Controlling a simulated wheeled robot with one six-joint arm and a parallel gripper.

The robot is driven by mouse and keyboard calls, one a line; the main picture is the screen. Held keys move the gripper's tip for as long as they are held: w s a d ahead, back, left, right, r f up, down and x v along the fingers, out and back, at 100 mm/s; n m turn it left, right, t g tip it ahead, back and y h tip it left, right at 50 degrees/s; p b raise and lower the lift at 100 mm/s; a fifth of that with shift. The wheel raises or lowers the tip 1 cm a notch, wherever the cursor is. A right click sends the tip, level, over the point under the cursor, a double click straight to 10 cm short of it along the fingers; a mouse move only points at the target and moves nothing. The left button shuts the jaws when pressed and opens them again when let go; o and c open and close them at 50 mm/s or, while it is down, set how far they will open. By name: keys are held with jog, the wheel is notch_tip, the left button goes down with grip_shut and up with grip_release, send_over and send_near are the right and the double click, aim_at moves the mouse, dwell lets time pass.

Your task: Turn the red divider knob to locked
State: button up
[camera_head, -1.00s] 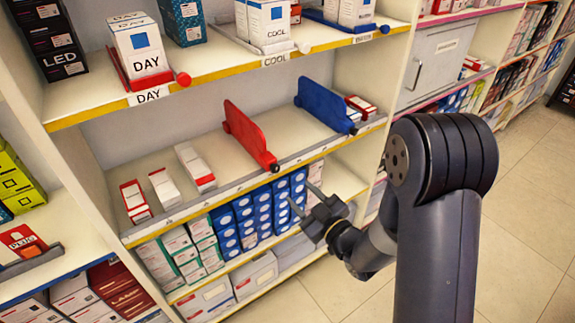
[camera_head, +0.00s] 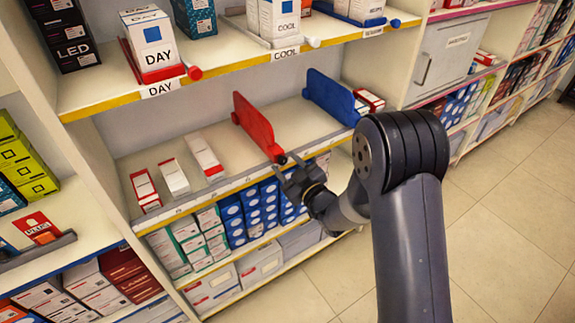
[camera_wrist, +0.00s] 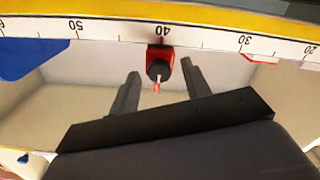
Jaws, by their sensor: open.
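The red divider (camera_head: 257,128) stands upright on the middle shelf. Its dark round knob (camera_head: 281,159) is at the front end, by the shelf edge. In the wrist view the knob (camera_wrist: 157,68) shows a small red pointer, lying near the 40 mark of the ruler strip. My gripper (camera_head: 283,172) is just in front of and slightly below the knob in the head view. In the wrist view my gripper (camera_wrist: 160,72) is open, one finger on each side of the knob, with gaps to both. I cannot tell how far the fingertips reach in depth.
A blue divider (camera_head: 330,98) stands to the right of the red one. Several small white-and-red boxes (camera_head: 174,177) lie left of it. The ruler strip (camera_wrist: 100,28) runs along the shelf edge. The floor (camera_head: 490,240) at right is clear.

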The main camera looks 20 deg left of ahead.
jog(key=shift+c, duration=0.4)
jog(key=c, duration=0.9)
jog(key=shift+f+b, duration=0.1)
jog(key=shift+b, duration=0.3)
jog(key=m+b, duration=0.2)
jog(key=m, duration=0.1)
jog(key=shift+b, duration=0.4)
jog(key=m+b, duration=0.3)
jog(key=m, duration=0.2)
jog(key=shift+m, duration=0.3)
jog(key=m, duration=0.4)
jog(key=shift+b, duration=0.35)
jog(key=shift+w+m, duration=0.1)
jog(key=shift+m, duration=2.4)
